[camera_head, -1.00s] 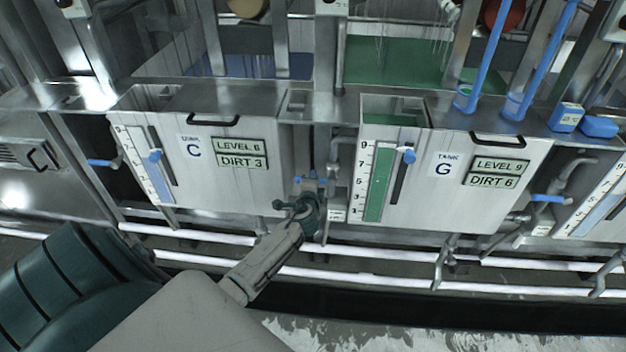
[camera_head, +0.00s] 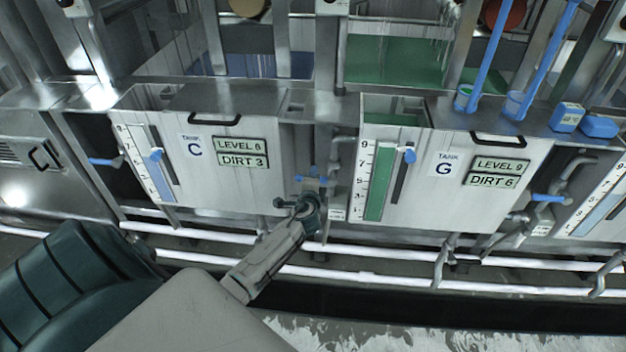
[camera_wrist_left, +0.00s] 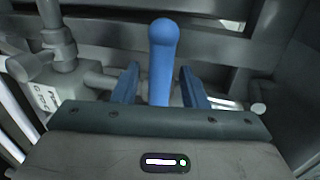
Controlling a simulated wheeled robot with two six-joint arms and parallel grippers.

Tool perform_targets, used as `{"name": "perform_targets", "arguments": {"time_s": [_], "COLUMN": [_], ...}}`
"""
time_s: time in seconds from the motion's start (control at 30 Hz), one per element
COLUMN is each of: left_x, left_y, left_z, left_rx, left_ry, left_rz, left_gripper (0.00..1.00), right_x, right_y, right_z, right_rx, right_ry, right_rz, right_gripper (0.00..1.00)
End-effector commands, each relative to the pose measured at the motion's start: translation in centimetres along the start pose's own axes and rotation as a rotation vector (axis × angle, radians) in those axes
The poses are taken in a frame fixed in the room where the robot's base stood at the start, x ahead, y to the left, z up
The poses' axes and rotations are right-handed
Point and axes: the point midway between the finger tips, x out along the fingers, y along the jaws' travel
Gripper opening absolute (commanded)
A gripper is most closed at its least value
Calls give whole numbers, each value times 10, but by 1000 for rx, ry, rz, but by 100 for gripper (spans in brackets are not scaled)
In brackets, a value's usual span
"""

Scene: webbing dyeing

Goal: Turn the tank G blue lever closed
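The tank G (camera_head: 430,200) front panel reads level 9, dirt 6. A blue lever (camera_head: 313,170) is in the gap between tank C and tank G. In the left wrist view the blue lever (camera_wrist_left: 162,60) stands upright with a rounded top. My left gripper (camera_head: 312,182) is at this lever. In the wrist view its two blue fingers (camera_wrist_left: 160,88) stand on either side of the lever, with gaps visible on both sides. The gripper is open. The lever's lower end is hidden behind my gripper body. My right gripper is not in view.
Tank C (camera_head: 220,190) is left of the gap. Grey pipes (camera_head: 342,150) run close to the lever on its right. White horizontal rails (camera_head: 400,282) pass below the tanks. Another blue lever (camera_head: 548,198) is right of tank G.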

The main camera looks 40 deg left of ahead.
Motion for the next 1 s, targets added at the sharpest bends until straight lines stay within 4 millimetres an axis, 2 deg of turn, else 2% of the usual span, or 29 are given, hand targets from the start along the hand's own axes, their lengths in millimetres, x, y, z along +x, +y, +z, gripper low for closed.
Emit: {"name": "perform_targets", "arguments": {"time_s": [0.17,0.6,0.8,1.0], "left_x": [-13,-92,-107,-108], "left_y": [1,2,1,0], "left_z": [0,0,0,0], "left_rx": [-2,-1,1,1], "left_ry": [1,1,0,-1], "left_rz": [0,2,0,0], "left_gripper": [39,39,39,39], "right_x": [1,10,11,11], "right_y": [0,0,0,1], "right_z": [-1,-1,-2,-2], "right_rx": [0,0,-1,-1], "right_ry": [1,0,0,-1], "right_rz": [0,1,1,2], "right_gripper": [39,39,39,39]}}
